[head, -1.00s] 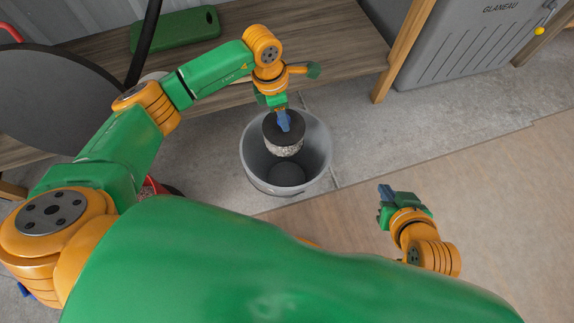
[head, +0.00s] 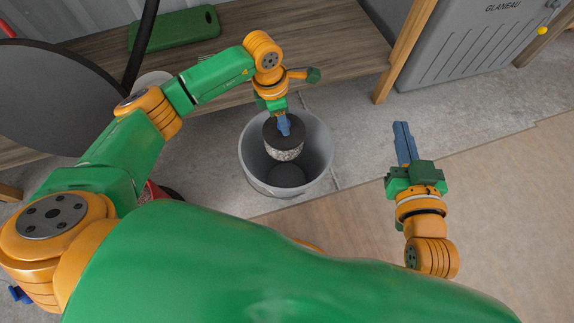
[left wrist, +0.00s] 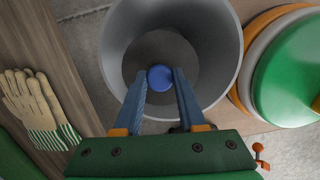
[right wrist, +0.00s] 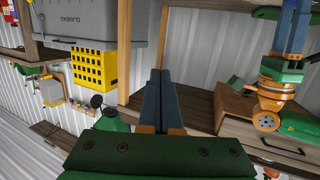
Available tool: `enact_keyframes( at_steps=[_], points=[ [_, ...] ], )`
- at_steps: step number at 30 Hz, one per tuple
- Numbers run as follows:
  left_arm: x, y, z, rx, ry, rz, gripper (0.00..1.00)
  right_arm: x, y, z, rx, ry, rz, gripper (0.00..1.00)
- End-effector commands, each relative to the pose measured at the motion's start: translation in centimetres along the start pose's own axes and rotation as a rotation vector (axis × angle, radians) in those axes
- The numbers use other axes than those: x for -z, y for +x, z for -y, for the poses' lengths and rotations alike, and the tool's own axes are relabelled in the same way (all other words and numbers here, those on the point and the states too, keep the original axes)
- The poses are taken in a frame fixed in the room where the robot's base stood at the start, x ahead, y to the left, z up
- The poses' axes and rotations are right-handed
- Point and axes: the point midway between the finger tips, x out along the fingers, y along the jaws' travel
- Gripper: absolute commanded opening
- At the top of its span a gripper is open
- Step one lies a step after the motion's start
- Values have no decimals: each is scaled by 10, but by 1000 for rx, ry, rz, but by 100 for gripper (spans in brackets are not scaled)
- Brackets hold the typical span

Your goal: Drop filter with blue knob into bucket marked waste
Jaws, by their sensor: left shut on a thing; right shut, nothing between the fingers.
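The filter (head: 284,148) is a dark-topped cylinder with a pale speckled side. Its blue knob (left wrist: 160,78) shows in the left wrist view between the fingers. My left gripper (head: 284,125) is shut on the filter by its knob and holds it over the mouth of the grey bucket (head: 318,150). The bucket stands on the floor; its wall also shows in the left wrist view (left wrist: 228,45). No waste marking is visible on it. My right gripper (head: 402,130) is shut and empty, to the right of the bucket; its closed fingers show in the right wrist view (right wrist: 163,95).
A wooden bench (head: 330,40) runs behind the bucket, with a green case (head: 175,30) on it. Work gloves (left wrist: 38,108) lie on wood in the left wrist view. A grey cabinet (head: 460,55) stands at the back right. The floor right of the bucket is clear.

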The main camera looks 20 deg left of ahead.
Motion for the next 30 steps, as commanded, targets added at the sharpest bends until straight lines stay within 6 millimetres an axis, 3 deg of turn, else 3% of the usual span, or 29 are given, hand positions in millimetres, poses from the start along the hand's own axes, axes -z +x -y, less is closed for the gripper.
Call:
enact_keyframes(
  at_steps=[1,5,15,19,23,30],
  points=[
    [0,0,0,0,0,0,42,0,0,0,0,0,0,0],
    [0,0,0,0,0,0,74,0,0,0,0,0,1,0],
    [0,-2,0,0,0,0,74,-3,0,0,-1,1,19,0],
    [0,-14,0,-1,1,0,74,-30,-6,-3,-7,5,168,0],
    [-1,-29,0,-1,1,1,74,-71,-22,-7,-16,13,395,0],
    [0,-55,0,-1,1,0,74,-133,-74,-10,-27,32,791,0]
  ],
)
